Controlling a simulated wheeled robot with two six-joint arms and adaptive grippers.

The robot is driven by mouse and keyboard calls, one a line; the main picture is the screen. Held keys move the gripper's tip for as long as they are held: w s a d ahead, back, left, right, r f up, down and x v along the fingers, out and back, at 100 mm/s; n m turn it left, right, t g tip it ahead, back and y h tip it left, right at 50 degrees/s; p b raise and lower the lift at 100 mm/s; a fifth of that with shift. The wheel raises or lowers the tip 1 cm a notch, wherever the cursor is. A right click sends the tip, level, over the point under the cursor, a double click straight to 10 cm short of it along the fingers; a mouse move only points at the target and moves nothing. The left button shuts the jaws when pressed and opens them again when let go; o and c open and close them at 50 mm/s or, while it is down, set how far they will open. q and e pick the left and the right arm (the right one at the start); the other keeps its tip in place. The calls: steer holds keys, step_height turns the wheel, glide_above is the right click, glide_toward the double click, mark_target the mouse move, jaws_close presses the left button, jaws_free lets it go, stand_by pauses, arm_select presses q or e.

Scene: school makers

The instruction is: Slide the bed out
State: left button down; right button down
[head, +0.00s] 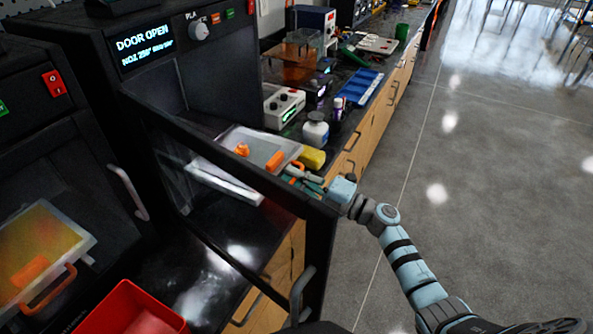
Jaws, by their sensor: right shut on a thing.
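The printer's bed (258,143) is a pale flat plate with orange pieces on it, in front of the dark printer chamber. Part of it shows through the glass of the open printer door (318,245), where its pale edge is visible. My right gripper (297,175) is at the bed's right end, beyond the door's top edge. It is shut on what looks like the bed's orange handle (294,168); the door frame and fingers hide part of the grip. The printer's display (144,45) reads "DOOR OPEN". My left gripper is out of view.
A second printer (40,150) with its own yellow-orange bed stands at left. A red bin (130,310) sits at the bottom. A yellow block (312,158), white bottle (315,130) and blue tray (360,87) are on the bench beyond.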

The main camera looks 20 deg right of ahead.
steer(key=shift+f, duration=0.1)
steer(key=c, duration=2.1)
jaws_free()
steer(key=o, duration=0.4)
steer(key=shift+s+d, duration=0.2)
steer(key=v, duration=1.2)
